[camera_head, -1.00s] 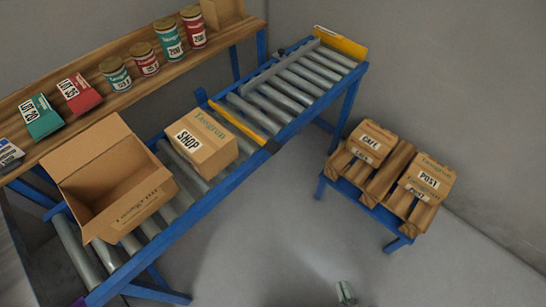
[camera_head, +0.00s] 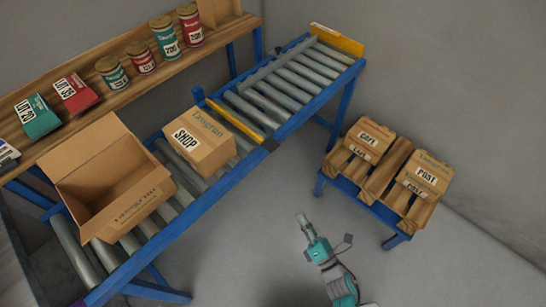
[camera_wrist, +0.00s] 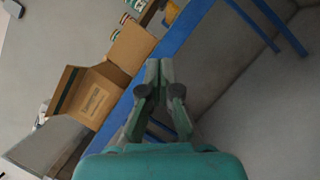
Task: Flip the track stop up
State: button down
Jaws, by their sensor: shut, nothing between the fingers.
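A yellow bar (camera_head: 236,121) lies across the roller conveyor (camera_head: 205,205), just beyond the SHOP box; it looks like the track stop and lies low and flat. A blue post stands at its far end and a dark block at its near end. My gripper (camera_head: 301,217) is over the floor, right of the conveyor and well apart from the bar. In the wrist view my gripper (camera_wrist: 159,64) has its fingers together and empty, with the blue conveyor rail behind them. The bar cannot be made out for sure in the wrist view.
The SHOP box (camera_head: 199,141) and an open carton (camera_head: 108,178) sit on the rollers. A yellow end plate (camera_head: 338,40) closes the far end. Cans and packets stand on a wooden shelf (camera_head: 121,88). A low blue stand (camera_head: 367,206) holds boxes at right. The floor between is clear.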

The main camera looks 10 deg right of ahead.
jog(key=w+f+n+g+y, duration=0.2)
jog(key=w+n+y, duration=0.3)
jog(key=w+n, duration=0.8)
jog(key=shift+w+d+f+n+g+y, duration=0.2)
jog(key=shift+w+d+n+g+y, duration=0.15)
jog(key=shift+n+g, duration=0.2)
jog(key=x, duration=0.9)
jog(key=shift+w+a+r, duration=0.25)
jog(key=shift+w+r, duration=0.1)
jog(key=shift+r, duration=1.9)
jog(key=shift+r, duration=0.1)
